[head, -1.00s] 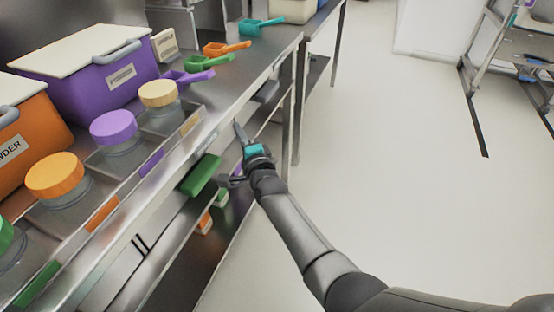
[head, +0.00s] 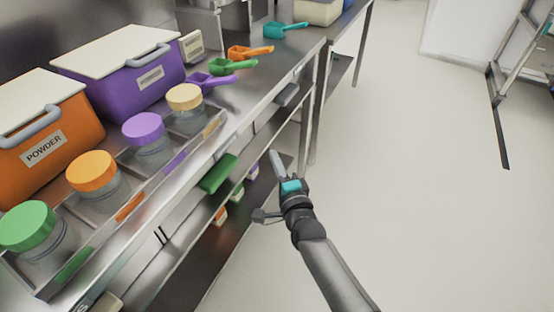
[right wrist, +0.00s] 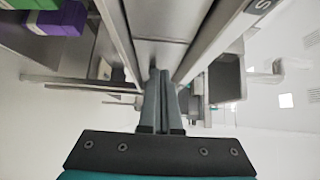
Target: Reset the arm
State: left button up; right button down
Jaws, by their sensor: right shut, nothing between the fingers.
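My right gripper (head: 276,160) is beside the front edge of the steel workbench (head: 250,98), out over the aisle floor. In the right wrist view its two fingers (right wrist: 161,78) are together with nothing between them. My right arm comes in from the bottom right of the head view. My left gripper is not in either view.
A green item (head: 219,173) is below. The floor (head: 420,180) at right is clear.

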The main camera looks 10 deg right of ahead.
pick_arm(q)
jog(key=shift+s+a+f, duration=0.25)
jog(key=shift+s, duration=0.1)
pick_arm(e)
jog(key=shift+s+d, duration=0.15)
jog(key=shift+s, duration=0.4)
